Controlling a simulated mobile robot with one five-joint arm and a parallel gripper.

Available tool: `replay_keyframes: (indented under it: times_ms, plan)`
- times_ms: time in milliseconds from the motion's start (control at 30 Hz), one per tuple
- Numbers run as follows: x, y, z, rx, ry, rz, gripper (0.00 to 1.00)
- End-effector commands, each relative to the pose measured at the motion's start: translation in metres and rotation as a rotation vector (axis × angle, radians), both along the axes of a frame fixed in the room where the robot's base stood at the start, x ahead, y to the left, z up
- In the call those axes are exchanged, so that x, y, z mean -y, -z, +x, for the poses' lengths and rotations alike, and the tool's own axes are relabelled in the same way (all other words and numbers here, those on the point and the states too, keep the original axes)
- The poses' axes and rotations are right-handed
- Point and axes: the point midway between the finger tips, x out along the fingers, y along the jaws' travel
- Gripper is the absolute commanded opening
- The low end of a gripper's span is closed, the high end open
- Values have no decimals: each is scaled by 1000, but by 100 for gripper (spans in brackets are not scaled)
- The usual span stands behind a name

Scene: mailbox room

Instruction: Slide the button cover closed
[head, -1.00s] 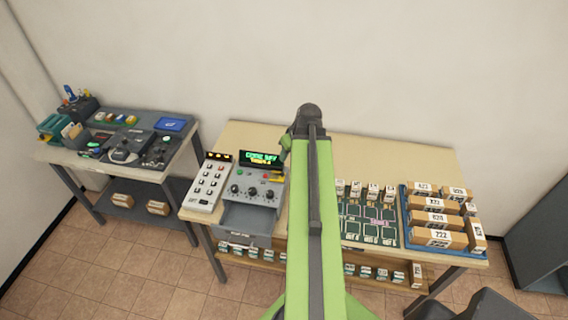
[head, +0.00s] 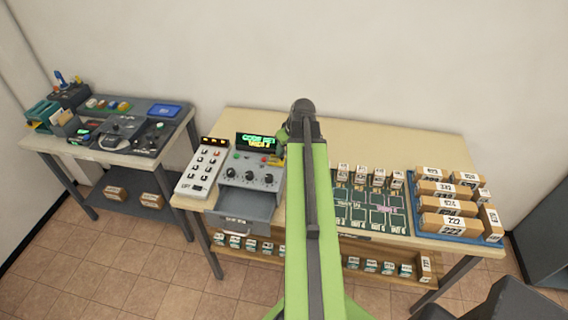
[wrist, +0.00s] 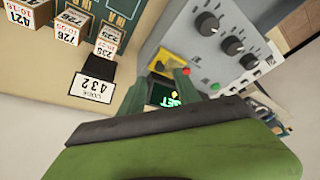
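The yellow button cover (head: 275,161) is at the back right of the grey control box (head: 250,179), beside a red button (head: 265,158). In the wrist view the yellow cover (wrist: 159,61) lies just beyond my gripper's fingertips (wrist: 165,76). The two green fingers look spread, with the dark screen showing between them. I see nothing held, and cannot tell whether a finger touches the cover. In the head view my gripper (head: 281,150) is partly hidden by my arm, just right of the lit display (head: 258,141).
An open grey drawer (head: 240,206) juts out below the box. A white keypad (head: 202,171) stands left of it. A green sorting board (head: 370,208) and a blue tray (head: 490,237) of parcels lie to the right. A second bench (head: 110,150) stands at left.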

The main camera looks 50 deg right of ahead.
Motion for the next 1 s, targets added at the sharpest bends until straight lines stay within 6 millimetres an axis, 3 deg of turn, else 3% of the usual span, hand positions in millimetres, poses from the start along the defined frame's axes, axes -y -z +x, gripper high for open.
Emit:
replay_keyframes:
  times_ms: [33, 167, 500, 800, 1000]
  plan:
    - [2, 22, 6, 0, -1, 0, 39]
    - [4, 39, 14, 0, -1, 0, 39]
    - [4, 41, 17, 0, -1, 0, 39]
    - [3, 42, 17, -1, -1, 0, 1]
    - [3, 42, 17, -1, -2, 0, 0]
